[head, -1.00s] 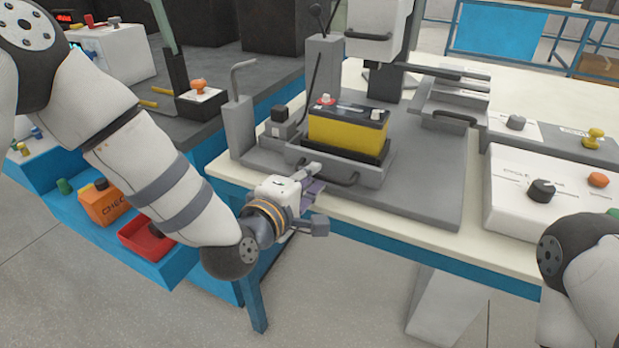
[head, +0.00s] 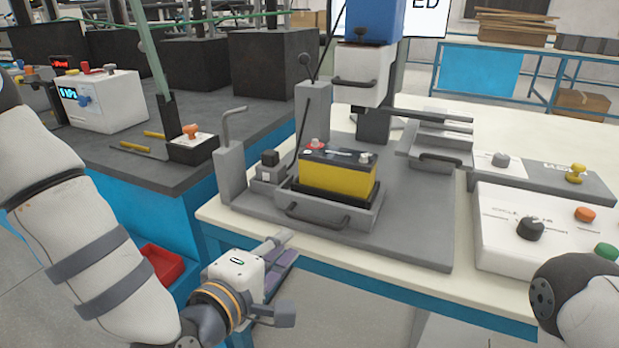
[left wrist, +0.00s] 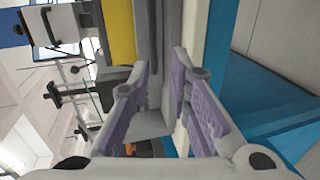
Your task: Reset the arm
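My left gripper (head: 283,258) is in front of the table's near edge, below and apart from the battery fixture. In the left wrist view its two purple-padded fingers (left wrist: 160,75) stand apart with nothing between them. A yellow and black battery (head: 337,175) sits upright in a grey tray with a handle (head: 318,216) on the fixture plate. Part of the battery's yellow side also shows in the left wrist view (left wrist: 119,30). Of my right arm only a link shows at the lower right; its gripper is out of view.
The white table (head: 400,277) carries a control box (head: 510,235) with knobs at the right. A grey post with a hooked rod (head: 231,165) stands at the fixture's left front corner. A dark bench (head: 95,165) and a red bin (head: 160,264) are at the left.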

